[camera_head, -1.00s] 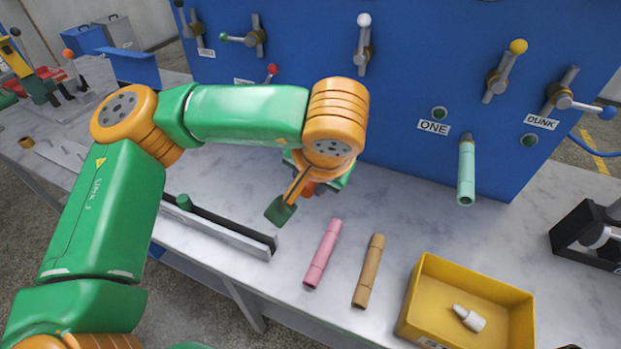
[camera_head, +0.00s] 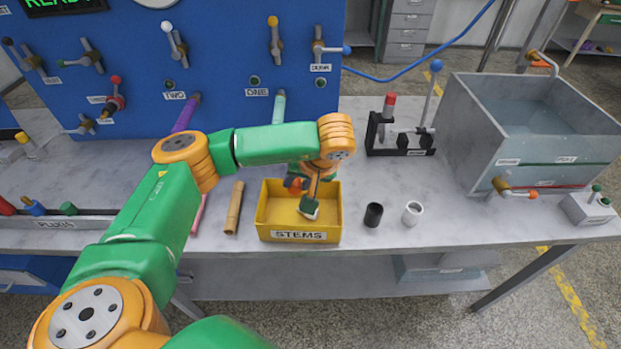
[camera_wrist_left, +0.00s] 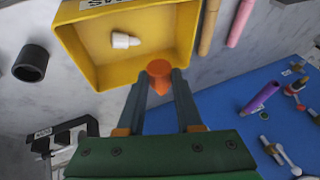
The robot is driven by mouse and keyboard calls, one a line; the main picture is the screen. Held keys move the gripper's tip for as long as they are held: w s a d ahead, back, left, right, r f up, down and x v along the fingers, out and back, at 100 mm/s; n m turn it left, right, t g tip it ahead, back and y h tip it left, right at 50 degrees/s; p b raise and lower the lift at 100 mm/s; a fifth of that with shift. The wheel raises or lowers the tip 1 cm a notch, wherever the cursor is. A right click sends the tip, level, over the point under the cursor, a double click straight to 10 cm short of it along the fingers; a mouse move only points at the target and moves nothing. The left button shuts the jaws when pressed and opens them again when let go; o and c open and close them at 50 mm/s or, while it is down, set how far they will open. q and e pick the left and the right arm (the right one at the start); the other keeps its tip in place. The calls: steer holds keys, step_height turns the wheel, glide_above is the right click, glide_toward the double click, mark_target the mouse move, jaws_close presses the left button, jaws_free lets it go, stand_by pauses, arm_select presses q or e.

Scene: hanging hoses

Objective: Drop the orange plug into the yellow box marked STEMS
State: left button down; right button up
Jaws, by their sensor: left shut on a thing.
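My left gripper (camera_head: 309,207) is at the yellow box marked STEMS (camera_head: 270,233), over its right half. In the left wrist view, my left gripper (camera_wrist_left: 159,78) is shut on the orange plug (camera_wrist_left: 159,70), held between the fingertips. There the plug appears in front of one side wall of the yellow box (camera_wrist_left: 85,50), near its rim. I cannot tell how high it is above the box floor. A white plug (camera_wrist_left: 124,40) lies inside the box. In the head view the orange plug is hard to tell from the gripper's orange parts. My right gripper is not in view.
A tan stick (camera_head: 234,208) and a pink stick (camera_head: 198,213) lie left of the box. A black cup (camera_head: 373,215) and a white cup (camera_head: 412,213) stand right of it. The blue panel (camera_head: 140,80) with levers and hanging hoses rises behind. A grey tank (camera_head: 535,125) stands right.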

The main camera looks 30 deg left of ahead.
mark_target(292, 189)
arm_select(q)
steer(key=x, duration=0.1)
steer(key=b+x, duration=0.2)
steer(key=shift+s+a+f, duration=0.1)
steer(key=shift+s+f, duration=0.1)
steer(key=shift+f, duration=0.1)
step_height(292, 189, down, 3)
steer(key=shift+r+b, duration=0.2)
steer(key=shift+b, duration=0.75)
steer(key=shift+d, duration=0.25)
steer(key=c, duration=0.5)
jaws_free()
steer(key=shift+a, duration=0.1)
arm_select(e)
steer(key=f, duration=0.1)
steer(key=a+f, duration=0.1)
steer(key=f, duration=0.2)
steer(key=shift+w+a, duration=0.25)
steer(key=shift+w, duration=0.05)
